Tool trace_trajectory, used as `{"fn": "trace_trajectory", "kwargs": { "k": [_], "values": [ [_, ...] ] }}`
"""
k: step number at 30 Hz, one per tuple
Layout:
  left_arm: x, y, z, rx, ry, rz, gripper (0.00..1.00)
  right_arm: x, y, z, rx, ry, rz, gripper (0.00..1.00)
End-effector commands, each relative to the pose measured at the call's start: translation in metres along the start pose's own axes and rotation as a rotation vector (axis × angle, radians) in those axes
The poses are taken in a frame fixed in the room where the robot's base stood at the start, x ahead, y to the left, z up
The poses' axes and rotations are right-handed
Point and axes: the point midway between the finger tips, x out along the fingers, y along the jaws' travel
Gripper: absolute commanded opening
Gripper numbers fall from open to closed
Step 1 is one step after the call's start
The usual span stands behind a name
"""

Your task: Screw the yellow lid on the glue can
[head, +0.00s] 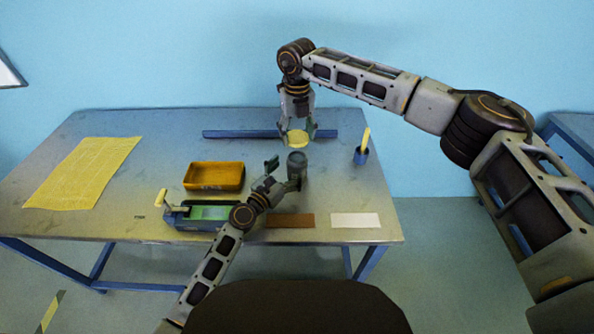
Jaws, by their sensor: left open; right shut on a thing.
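The glue can (297,160) is a dark grey cylinder, upright near the middle of the table. The round yellow lid (298,138) is in my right gripper (299,133), which comes down from above and is shut on it. The lid is just behind and above the can in the picture; they look apart, but the exact gap is hard to judge. My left gripper (283,173) is open at the can's left and front side, with one finger standing away from it. Whether the other finger touches the can is unclear.
An orange tray (213,189) and a blue holder with a green inside (208,213) are left of the can. A long blue bar (238,134) lies behind. A blue cup (361,156) with a yellow stick stands right. Brown (290,221) and white strips (355,220) lie in front; yellow sheet (82,172) far left.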

Motion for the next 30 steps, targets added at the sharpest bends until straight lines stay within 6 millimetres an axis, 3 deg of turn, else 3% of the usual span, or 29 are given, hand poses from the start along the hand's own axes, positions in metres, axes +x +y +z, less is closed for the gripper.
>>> {"fn": "trace_trajectory", "kwargs": {
  "k": [15, 30],
  "values": [
    [0.042, 0.000, 0.000, 0.001, 0.000, 0.000, 0.88, 0.000, 0.000, 0.000, 0.000, 0.000, 0.000, 0.52],
    [0.048, 0.000, 0.000, 0.001, 0.000, 0.000, 0.88, 0.000, 0.000, 0.000, 0.000, 0.000, 0.000, 0.52]
  ]
}}
